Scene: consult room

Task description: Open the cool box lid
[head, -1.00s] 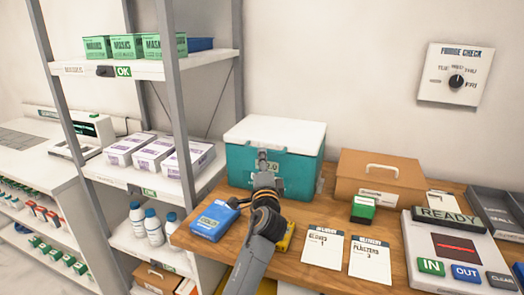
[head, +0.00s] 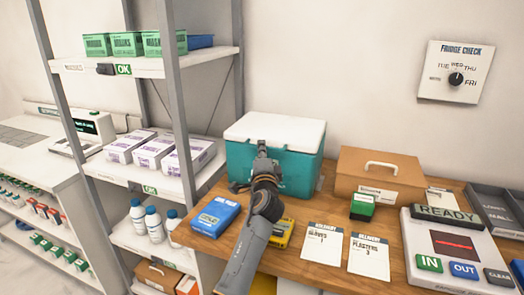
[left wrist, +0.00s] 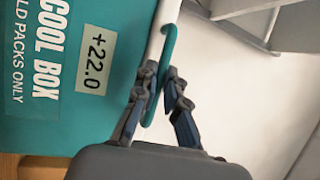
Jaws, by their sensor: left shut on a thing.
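The cool box (head: 298,175) is teal and stands at the back left of the wooden table. Its white lid (head: 290,130) lies on top and looks closed. My left gripper (head: 262,147) is at the middle of the lid's front edge. In the left wrist view my left gripper (left wrist: 158,90) is shut on a thin teal handle (left wrist: 168,45) by the white lid rim (left wrist: 156,40). The box front (left wrist: 20,125) beside it reads "COOL BOX" and "+22.0". My arm hides part of the box front in the head view. My right gripper is not in view.
A blue pack (head: 215,216) and a yellow device (head: 281,233) lie either side of my left arm. A brown case (head: 380,180) stands close to the right of the cool box. A shelf rack (head: 180,110) rises at left. The wall above the lid is bare.

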